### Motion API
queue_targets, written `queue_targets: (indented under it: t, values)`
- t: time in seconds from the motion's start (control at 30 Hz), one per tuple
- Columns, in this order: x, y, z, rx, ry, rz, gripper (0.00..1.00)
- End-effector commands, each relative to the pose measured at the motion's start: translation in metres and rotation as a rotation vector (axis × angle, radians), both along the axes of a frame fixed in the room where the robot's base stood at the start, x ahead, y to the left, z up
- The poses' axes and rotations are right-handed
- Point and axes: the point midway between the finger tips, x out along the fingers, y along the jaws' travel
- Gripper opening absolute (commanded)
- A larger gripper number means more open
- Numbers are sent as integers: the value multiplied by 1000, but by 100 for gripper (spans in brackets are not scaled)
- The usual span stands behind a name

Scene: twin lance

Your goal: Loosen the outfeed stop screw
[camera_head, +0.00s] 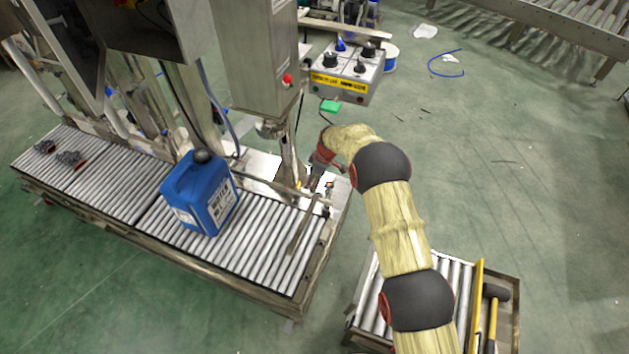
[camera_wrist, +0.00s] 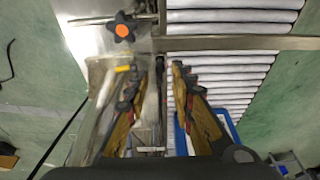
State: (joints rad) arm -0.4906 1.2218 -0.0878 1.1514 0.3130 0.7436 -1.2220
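A dark star-shaped knob with an orange centre (camera_wrist: 122,28), which looks like the stop screw, shows at the top left of the wrist view. It sits by a thin metal rod near the roller conveyor's end. My gripper (camera_wrist: 157,75) is open, its two fingers apart, below and right of the knob in that view and not touching it. A metal part shows behind the gap between the fingers; I see nothing held. In the head view my gripper (camera_head: 316,180) is low over the conveyor's right end, partly hidden by my arm, and the knob is too small to make out surely.
A blue jerrycan (camera_head: 202,195) stands on the roller conveyor (camera_head: 255,240). A metal column (camera_head: 258,60) rises behind my gripper, with a control box (camera_head: 347,75) beside it. A metal bar (camera_head: 301,228) lies across the rollers. A second roller table (camera_head: 370,310) stands at front right.

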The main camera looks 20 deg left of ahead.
Motion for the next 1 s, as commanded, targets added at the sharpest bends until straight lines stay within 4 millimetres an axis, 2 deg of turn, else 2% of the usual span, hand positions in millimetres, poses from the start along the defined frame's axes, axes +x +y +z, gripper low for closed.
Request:
queue_targets:
  t: [0.2, 0.43, 0.87, 1.0]
  values:
    - [0, 5, -21, -1, 1, -1, 24]
    - [0, 8, -34, 0, 1, 0, 24]
    - [0, 9, -37, 0, 0, -1, 24]
    - [0, 9, -37, 0, 0, -1, 17]
